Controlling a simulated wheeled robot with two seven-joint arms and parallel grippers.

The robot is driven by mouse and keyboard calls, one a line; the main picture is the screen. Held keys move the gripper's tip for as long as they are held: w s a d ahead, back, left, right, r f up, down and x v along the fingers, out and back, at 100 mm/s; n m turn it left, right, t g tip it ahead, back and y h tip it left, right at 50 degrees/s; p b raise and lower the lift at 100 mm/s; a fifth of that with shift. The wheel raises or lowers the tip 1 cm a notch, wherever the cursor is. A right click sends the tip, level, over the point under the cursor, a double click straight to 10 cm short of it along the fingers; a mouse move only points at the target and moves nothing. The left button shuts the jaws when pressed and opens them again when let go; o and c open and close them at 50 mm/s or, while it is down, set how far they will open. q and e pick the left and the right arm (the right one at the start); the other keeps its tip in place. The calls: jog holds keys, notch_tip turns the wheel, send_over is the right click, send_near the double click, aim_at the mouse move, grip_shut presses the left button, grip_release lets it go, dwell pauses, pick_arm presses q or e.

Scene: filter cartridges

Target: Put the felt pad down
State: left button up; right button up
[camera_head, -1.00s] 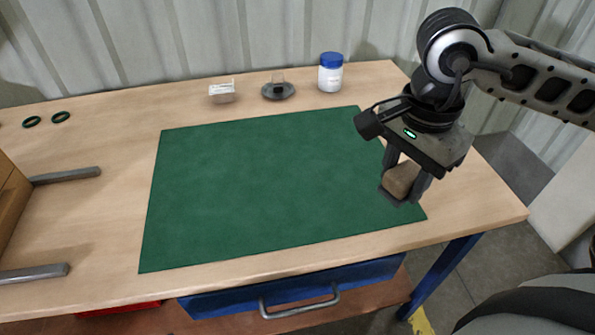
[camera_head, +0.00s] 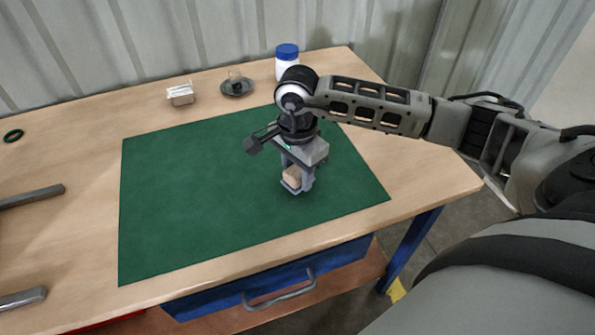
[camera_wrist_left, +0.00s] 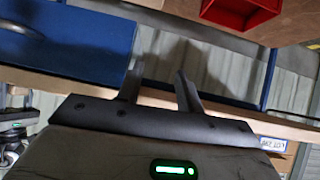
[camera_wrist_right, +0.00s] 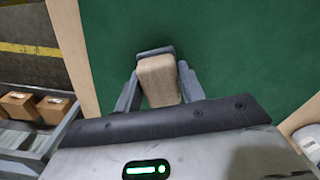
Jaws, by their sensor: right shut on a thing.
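The felt pad (camera_head: 292,176) is a small tan-brown block. My right gripper (camera_head: 297,184) is shut on it, over the right part of the green mat (camera_head: 190,190). In the right wrist view the felt pad (camera_wrist_right: 158,80) sits between the two fingers (camera_wrist_right: 157,92), with the mat (camera_wrist_right: 220,40) around it. I cannot tell whether the pad touches the mat. My left gripper (camera_wrist_left: 160,88) shows only in the left wrist view. Its fingers stand apart with nothing between them, below the table level near a blue drawer (camera_wrist_left: 75,40).
A white box (camera_head: 180,94), a dark round dish (camera_head: 237,87) and a white jar with a blue lid (camera_head: 288,58) stand along the back. A black ring (camera_head: 13,135) and grey bars (camera_head: 30,196) lie at the left. Most of the mat is clear.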

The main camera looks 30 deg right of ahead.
aim_at(297, 169)
jog(key=shift+f, duration=0.7)
jog(key=o, duration=1)
jog(key=shift+o, duration=0.2)
jog(key=shift+r, duration=0.4)
notch_tip(297, 169, up, 12)
jog(key=b, duration=0.1)
jog(key=shift+f, duration=0.15)
